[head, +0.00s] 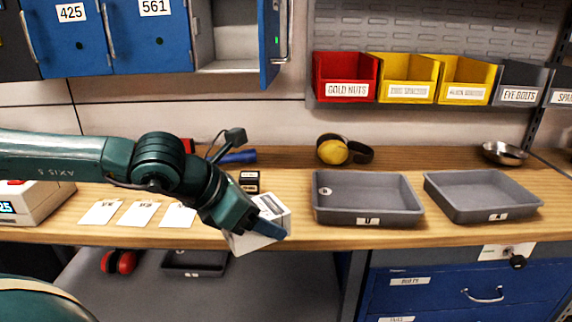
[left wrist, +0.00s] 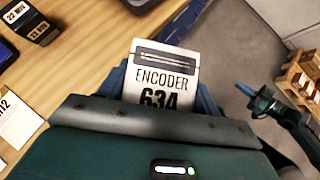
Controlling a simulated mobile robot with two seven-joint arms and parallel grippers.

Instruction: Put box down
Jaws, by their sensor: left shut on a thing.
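A white box (head: 272,207) is held by my left gripper (head: 259,222) near the front edge of the wooden bench (head: 300,236), left of the grey trays. In the head view the box looks tilted, and my fingers hide part of it. I cannot tell if it touches the bench. In the left wrist view the box (left wrist: 163,75) reads "ENCODER 634" and sits between my blue fingers. What looks like my right gripper (left wrist: 245,91) shows at the right of the left wrist view, away from the box; its jaws are too small to read.
Two grey trays (head: 368,220) (head: 484,213) stand on the bench to the right. White cards (head: 138,213) lie to the left. Yellow earmuffs (head: 334,151) and a metal bowl (head: 504,153) are farther back.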

